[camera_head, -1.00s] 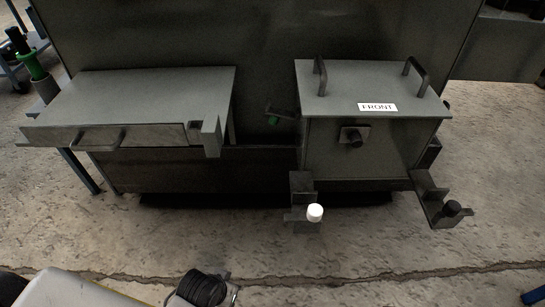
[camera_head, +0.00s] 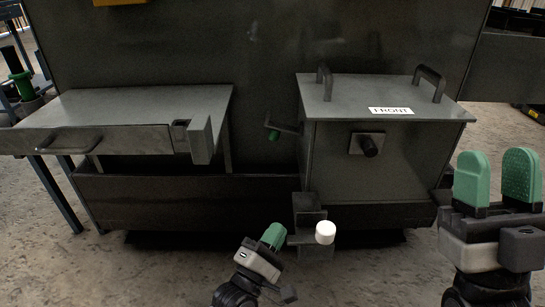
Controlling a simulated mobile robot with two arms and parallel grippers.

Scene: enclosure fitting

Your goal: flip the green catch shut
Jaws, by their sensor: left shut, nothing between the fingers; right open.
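The green catch (camera_head: 273,135) is a small green piece below a dark arm (camera_head: 284,126) at the left side of the grey box (camera_head: 345,165) marked FRONT. At this size I cannot tell its exact angle or whether it touches the box. My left gripper (camera_head: 272,236) has green fingertips, is shut and empty, and appears low in the picture, below the catch and apart from it. My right gripper (camera_head: 497,180) is open and empty at the right, in front of the box's right side and far from the catch.
A white knob (camera_head: 325,232) sits on a dark bracket (camera_head: 308,208) near the box's lower left, close to my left gripper. A grey drawer unit (camera_head: 130,105) is at left.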

